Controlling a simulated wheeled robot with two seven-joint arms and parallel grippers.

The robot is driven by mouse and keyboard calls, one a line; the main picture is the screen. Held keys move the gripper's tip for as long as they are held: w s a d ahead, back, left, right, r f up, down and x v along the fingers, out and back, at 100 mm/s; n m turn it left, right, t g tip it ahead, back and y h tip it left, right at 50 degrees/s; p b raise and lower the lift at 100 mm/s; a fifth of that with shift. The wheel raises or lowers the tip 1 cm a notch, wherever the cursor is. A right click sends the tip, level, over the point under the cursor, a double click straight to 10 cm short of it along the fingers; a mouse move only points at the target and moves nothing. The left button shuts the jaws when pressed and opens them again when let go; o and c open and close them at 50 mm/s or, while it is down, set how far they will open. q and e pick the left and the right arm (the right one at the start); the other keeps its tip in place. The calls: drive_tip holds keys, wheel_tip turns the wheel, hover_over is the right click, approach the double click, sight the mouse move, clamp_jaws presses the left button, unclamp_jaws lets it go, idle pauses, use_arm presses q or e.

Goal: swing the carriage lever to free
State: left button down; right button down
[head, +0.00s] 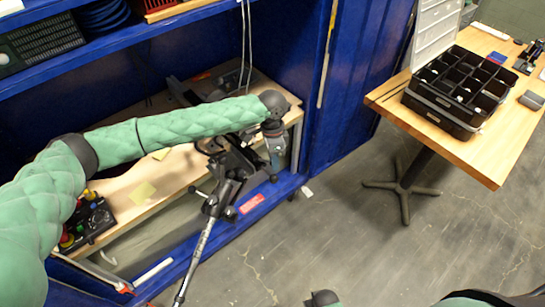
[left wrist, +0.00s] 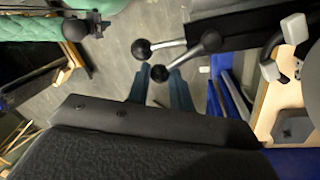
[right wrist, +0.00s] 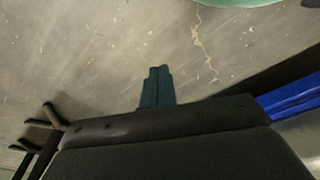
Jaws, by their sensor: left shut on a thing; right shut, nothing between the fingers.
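The dark carriage mechanism (head: 232,165) stands at the front edge of the wooden bench in the head view, with a long silver rod (head: 196,250) slanting down from it. My left gripper (left wrist: 159,88) is at the mechanism's right side. In the left wrist view its teal fingers are shut around a black ball knob (left wrist: 160,74) on a short metal lever (left wrist: 185,59). A second black knob (left wrist: 140,49) on a silver rod lies close by. Which one is the carriage lever is not marked. My right gripper (right wrist: 157,88) is shut and empty above the bare floor.
The blue rack (head: 300,90) encloses the bench and has an upright post on the right. A control box (head: 88,222) with coloured knobs sits at the left. A wooden table (head: 480,150) with a black compartment tray (head: 437,112) stands at the right.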

use_arm(q)
drive_tip(key=shift+w+n+p, duration=0.2)
drive_tip(key=shift+n+p, duration=0.1)
drive_tip(key=shift+n, duration=0.2)
use_arm(e)
drive_tip(key=shift+s+d+f, duration=0.15)
drive_tip(key=shift+f, duration=0.35)
drive_tip(key=shift+s+d+f, duration=0.15)
drive_tip(key=shift+f, duration=0.35)
use_arm(q)
drive_tip(key=shift+d, duration=0.1)
drive_tip(key=c, duration=1.3)
unclamp_jaws()
drive_tip(key=shift+o, duration=0.2)
drive_tip(key=shift+w+r, duration=0.1)
drive_tip(key=shift+r, duration=0.2)
wheel_tip(320, 180, up, 7)
drive_tip(key=w+b, duration=0.1)
drive_tip(key=b, duration=0.1)
drive_tip(key=shift+a+b, duration=0.25)
drive_tip(key=shift+b, duration=0.05)
use_arm(e)
wheel_tip(320, 180, up, 6)
drive_tip(key=w+a, duration=0.1)
drive_tip(key=shift+a, duration=0.3)
